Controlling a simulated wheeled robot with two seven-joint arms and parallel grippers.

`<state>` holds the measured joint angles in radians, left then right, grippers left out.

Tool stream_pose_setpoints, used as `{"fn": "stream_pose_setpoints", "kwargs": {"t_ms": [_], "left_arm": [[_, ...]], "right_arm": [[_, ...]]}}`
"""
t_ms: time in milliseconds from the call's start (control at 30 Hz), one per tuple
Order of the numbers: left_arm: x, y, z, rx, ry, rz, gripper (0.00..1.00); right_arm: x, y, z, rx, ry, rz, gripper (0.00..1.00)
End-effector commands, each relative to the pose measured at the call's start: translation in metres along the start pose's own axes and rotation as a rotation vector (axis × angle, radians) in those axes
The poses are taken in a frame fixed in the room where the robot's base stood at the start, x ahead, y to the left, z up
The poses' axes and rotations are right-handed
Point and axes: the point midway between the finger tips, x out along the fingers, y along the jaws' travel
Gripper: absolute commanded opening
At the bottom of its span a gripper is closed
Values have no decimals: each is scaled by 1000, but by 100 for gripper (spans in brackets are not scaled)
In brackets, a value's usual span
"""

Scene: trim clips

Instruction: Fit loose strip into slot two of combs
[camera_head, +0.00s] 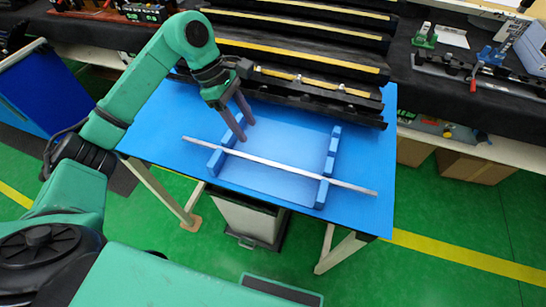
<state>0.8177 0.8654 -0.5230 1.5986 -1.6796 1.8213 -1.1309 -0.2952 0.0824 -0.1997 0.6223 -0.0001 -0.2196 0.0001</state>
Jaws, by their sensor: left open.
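A long thin pale grey strip (283,167) lies slantwise across two blue combs and sticks out past both. The left comb (234,133) and the right comb (333,145) stand at either side of a light blue base (285,142) on the blue table (171,132). The strip crosses both combs toward their near ends. I cannot tell which slots it is in or whether it is seated. My left gripper (247,131) is open, pointing down by the left comb, with its fingertips behind the strip and apart from it. It partly hides that comb. My right gripper is not in view.
A black rack with yellow-edged rails (300,56) stands along the table's back edge, close behind my left gripper. Dark benches with tools (482,75) are at the back right. The blue table is clear right of the combs.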

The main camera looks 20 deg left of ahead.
Motion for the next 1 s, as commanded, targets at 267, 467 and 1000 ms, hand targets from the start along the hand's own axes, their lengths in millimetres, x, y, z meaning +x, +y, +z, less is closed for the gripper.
{"fn": "stream_pose_setpoints", "kwargs": {"t_ms": [267, 467, 1000], "left_arm": [[58, -1, 4, 0, -6, -2, 52], [87, -5, 10, -2, -9, -6, 52], [116, -3, 6, 0, -5, 1, 0]], "right_arm": [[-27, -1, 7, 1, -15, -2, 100], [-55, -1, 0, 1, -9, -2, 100], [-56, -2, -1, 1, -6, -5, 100]]}}
